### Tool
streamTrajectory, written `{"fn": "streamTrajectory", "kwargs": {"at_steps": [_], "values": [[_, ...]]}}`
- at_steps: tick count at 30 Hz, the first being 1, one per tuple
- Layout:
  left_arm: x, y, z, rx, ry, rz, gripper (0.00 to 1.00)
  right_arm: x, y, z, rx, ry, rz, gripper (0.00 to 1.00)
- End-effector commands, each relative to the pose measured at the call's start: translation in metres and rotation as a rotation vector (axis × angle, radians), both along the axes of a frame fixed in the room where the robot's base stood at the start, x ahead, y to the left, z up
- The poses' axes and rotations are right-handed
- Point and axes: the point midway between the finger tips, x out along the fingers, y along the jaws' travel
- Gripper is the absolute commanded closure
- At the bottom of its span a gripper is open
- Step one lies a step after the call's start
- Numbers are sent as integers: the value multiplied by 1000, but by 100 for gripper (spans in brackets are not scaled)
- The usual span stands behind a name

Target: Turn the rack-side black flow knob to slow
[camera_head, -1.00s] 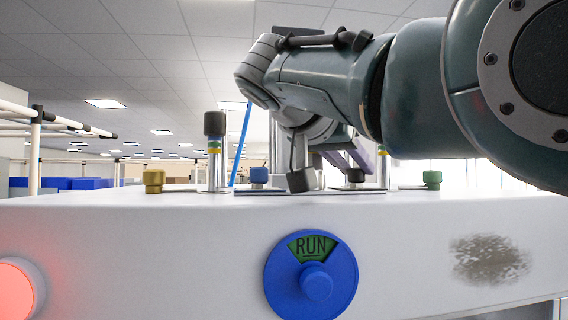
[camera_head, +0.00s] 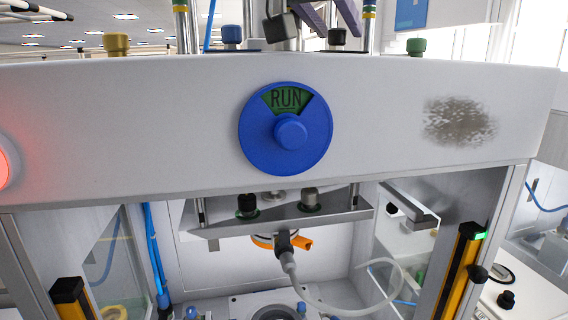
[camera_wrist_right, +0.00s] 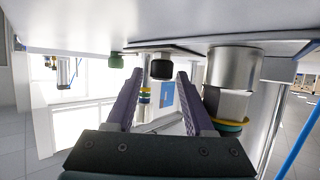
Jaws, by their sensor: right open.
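The black knob (camera_head: 337,38) stands on the press's top deck, between a blue knob on its left and a green knob on its right. In the right wrist view a black knob (camera_wrist_right: 161,68) shows in the gap between my right fingertips, a little beyond them, with no clear contact. My right gripper (camera_wrist_right: 158,88) is open, with one purple finger on each side of that gap. In the head view only part of the right gripper (camera_head: 334,22) shows, cut by the top edge above the deck. Any marking on the knob is too small to read. My left gripper is out of view.
A yellow knob (camera_head: 117,43), blue knob (camera_head: 232,35) and green knob (camera_head: 416,46) share the deck. Metal posts, including a thick cylinder (camera_wrist_right: 234,70), stand close by. The blue RUN dial (camera_head: 290,132) is on the front beam. A blue hose (camera_wrist_right: 298,128) runs nearby.

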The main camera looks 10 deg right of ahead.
Motion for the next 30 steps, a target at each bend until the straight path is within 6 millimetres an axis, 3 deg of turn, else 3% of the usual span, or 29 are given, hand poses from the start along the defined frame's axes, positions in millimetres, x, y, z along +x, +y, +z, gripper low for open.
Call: {"fn": "streamTrajectory", "kwargs": {"at_steps": [14, 30], "values": [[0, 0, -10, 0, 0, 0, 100, -2, -2, -1, 0, -5, 213, 36], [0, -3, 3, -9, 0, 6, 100, -4, -12, 2, -4, -1, 749, 36]]}}
